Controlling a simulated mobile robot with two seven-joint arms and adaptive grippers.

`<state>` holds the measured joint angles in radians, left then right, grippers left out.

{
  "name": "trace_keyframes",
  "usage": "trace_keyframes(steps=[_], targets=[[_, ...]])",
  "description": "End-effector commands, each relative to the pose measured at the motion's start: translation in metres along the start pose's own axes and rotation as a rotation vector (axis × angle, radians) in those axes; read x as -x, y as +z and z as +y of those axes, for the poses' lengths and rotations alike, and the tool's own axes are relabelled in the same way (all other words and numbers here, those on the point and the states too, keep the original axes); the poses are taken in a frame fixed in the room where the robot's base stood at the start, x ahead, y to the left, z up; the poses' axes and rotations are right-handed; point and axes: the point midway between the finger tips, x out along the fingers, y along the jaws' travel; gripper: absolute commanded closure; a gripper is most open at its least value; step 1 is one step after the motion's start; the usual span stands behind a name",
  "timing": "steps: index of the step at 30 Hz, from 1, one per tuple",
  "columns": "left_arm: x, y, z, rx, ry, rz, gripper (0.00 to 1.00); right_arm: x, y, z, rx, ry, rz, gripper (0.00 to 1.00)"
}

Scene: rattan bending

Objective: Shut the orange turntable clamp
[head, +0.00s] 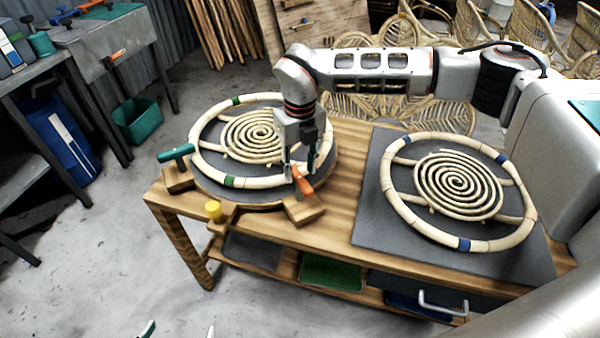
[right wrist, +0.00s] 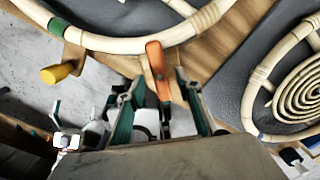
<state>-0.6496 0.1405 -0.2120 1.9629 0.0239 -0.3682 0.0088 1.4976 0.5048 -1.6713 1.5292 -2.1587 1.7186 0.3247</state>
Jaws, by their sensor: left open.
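The orange clamp (head: 302,182) stands on a wooden block at the front right edge of the round turntable (head: 240,200). Its orange lever looks tilted up. In the right wrist view the lever (right wrist: 158,68) runs between my right gripper's fingers, with gaps on both sides. My right gripper (head: 300,170) is open around the lever, pointing down; the fingers also show in the wrist view (right wrist: 160,105). A rattan ring with a spiral (head: 205,165) lies on the turntable. My left gripper (head: 179,330) is open and empty, low at the bottom edge; only its fingertips show.
A teal-handled clamp (head: 176,154) sits at the turntable's left, and a yellow knob (head: 213,210) at the table's front. A second rattan ring (head: 395,205) lies on a grey mat (head: 375,235) to the right. Floor in front of the table is clear.

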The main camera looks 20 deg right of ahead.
Motion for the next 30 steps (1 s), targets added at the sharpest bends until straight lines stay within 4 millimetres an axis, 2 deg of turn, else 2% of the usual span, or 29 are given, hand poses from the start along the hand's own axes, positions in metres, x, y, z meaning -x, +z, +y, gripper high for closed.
trace_keyframes(steps=[6, 13, 18, 30], targets=[[0.0, 0.0, 0.0, 0.001, 0.0, 0.001, 0.07, 0.048, 0.001, 0.0, 0.0, 0.0, -0.004, 0.65], [0.0, 0.0, 0.0, 0.001, 0.0, 0.001, 0.07, 0.083, 0.001, -0.001, 0.0, 0.0, -0.003, 0.65], [-0.001, 0.0, 0.0, 0.001, 0.0, 0.001, 0.07, 0.095, 0.001, -0.001, -0.001, 0.0, -0.002, 0.65], [-0.001, 0.0, 0.0, 0.002, 0.0, 0.001, 0.07, 0.096, 0.001, 0.0, -0.001, 0.0, -0.001, 0.65]])
